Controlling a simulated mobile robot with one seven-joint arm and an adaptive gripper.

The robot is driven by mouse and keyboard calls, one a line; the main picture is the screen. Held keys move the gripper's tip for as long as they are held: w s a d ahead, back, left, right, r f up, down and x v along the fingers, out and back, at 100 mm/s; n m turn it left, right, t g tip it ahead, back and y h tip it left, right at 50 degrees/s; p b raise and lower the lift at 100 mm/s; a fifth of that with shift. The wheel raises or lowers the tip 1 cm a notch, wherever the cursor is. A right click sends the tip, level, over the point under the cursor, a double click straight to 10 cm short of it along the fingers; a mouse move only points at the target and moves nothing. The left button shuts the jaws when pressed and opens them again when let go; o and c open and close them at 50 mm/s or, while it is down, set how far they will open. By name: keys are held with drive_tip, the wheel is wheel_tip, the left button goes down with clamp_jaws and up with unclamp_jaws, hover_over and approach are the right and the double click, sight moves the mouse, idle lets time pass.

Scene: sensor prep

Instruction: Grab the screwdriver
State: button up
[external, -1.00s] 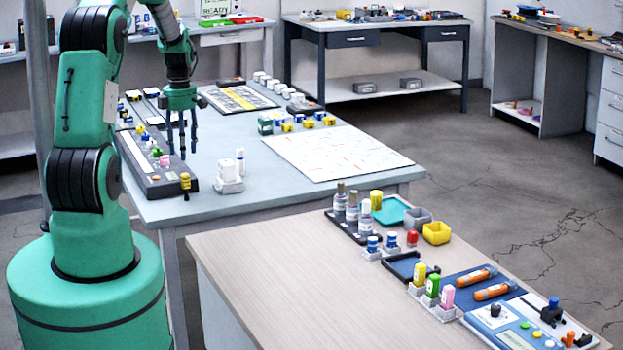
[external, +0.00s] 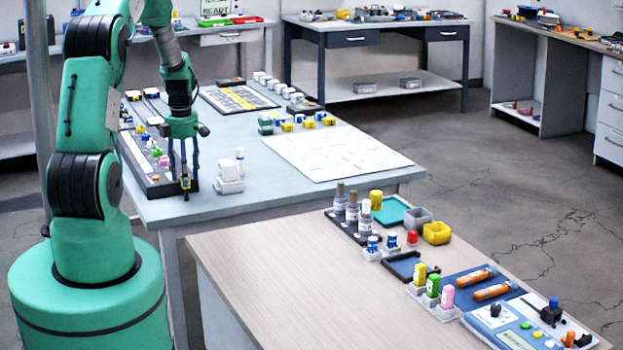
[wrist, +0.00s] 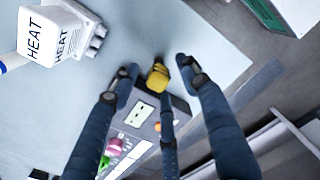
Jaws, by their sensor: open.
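The screwdriver seems to be the small yellow-handled tool (wrist: 158,77) with a dark end, at the near end of the dark tray (external: 148,172). In the external view the yellow tool (external: 185,183) is mostly hidden behind my fingers. My gripper (external: 183,172) points down over the tray's near end. Its dark fingers are spread open. In the wrist view the yellow handle lies between the fingertips, with gaps at both sides. I cannot tell whether any finger touches it.
A white block labelled HEAT (wrist: 40,38) stands just right of the tray in the external view (external: 229,178). A white printed sheet (external: 342,152) and several small blocks lie farther along the blue-grey table. A wooden table (external: 270,255) with vials and trays stands in front.

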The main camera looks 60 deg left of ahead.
drive_tip(key=shift+f, duration=0.15)
drive_tip(key=shift+a+f+b, duration=0.15)
drive_tip(key=shift+f+b, duration=0.45)
drive_tip(key=shift+f, duration=1.95)
clamp_jaws()
